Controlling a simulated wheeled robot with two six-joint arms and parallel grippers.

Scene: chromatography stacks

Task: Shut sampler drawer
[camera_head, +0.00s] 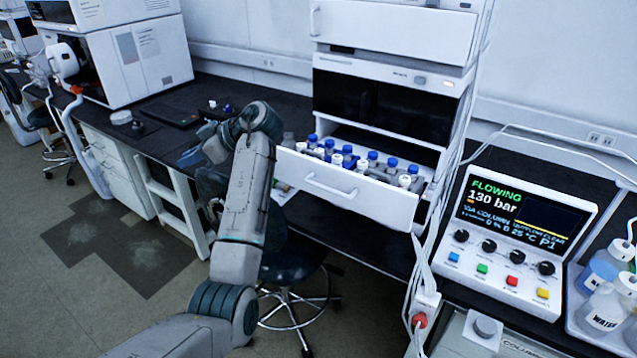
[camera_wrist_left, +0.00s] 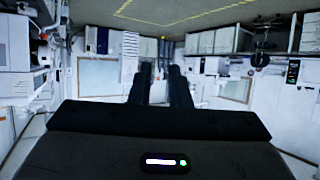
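The sampler drawer (camera_head: 345,198) is pulled out of the white sampler unit (camera_head: 390,77). Its white front has a bar handle, and it holds several vials (camera_head: 350,160) with blue or white caps. My left arm rises in front of the bench, left of the drawer. My left gripper (camera_head: 190,157) is partly hidden by the wrist and lies apart from the drawer front. In the left wrist view its two dark fingers (camera_wrist_left: 161,85) stand apart with nothing between them. The drawer does not clearly show in that view. My right gripper is not in view.
A control box (camera_head: 520,240) reading "FLOWING 130 bar" stands right of the drawer, beside bottles (camera_head: 605,305) in a tray. White cables hang by the drawer's right side. A dark stool (camera_head: 290,255) stands below. The dark bench (camera_head: 165,135) left of the drawer has free room.

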